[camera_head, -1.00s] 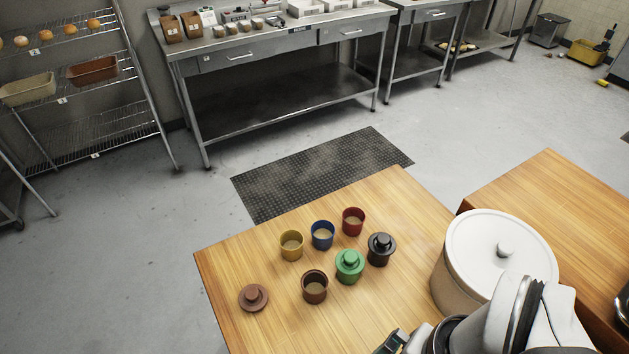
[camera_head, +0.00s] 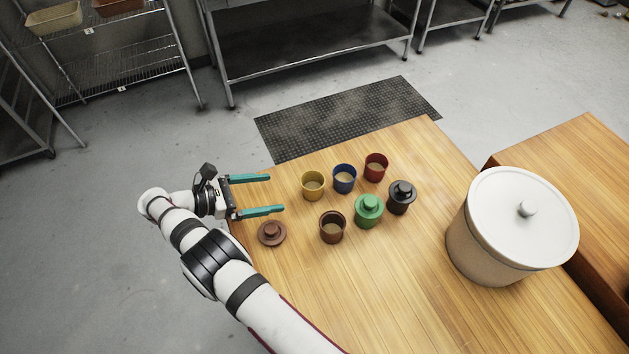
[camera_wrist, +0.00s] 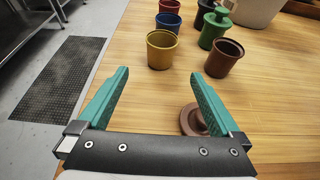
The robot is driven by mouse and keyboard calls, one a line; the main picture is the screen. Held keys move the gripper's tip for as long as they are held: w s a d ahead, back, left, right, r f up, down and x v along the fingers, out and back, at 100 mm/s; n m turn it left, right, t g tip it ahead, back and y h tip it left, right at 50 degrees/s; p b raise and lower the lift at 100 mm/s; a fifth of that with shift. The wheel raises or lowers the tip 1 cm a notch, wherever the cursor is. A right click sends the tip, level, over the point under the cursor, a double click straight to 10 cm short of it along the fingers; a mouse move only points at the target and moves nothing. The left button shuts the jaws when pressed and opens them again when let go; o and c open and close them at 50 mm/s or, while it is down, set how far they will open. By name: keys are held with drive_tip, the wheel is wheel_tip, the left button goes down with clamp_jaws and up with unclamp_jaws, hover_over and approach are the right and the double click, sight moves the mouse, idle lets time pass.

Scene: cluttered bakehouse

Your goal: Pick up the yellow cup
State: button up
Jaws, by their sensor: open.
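The yellow cup (camera_head: 313,186) stands upright and uncovered on the wooden table (camera_head: 400,300), at the left end of a row with a blue cup (camera_head: 344,178) and a red cup (camera_head: 376,167). My gripper (camera_head: 270,194) is open and empty at the table's left edge, its teal fingers pointing toward the yellow cup with a gap between. In the wrist view the yellow cup (camera_wrist: 162,49) is ahead of the fingertips, roughly centred between them, and nothing hides it. My gripper also shows in the wrist view (camera_wrist: 159,75).
A brown cup (camera_head: 332,227) stands to the right of a brown lid (camera_head: 272,233), which lies close to my lower finger. A large white-lidded crock (camera_head: 490,240) stands at the right. The table's front is clear.

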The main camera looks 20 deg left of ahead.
sight(303, 189)
drive_tip(key=x, duration=1.2)
drive_tip(key=shift+w+d+f, duration=0.15)
drive_tip(key=shift+d+f, duration=0.05)
drive_tip(key=shift+d, duration=0.05)
drive_tip(key=c, duration=1.4)
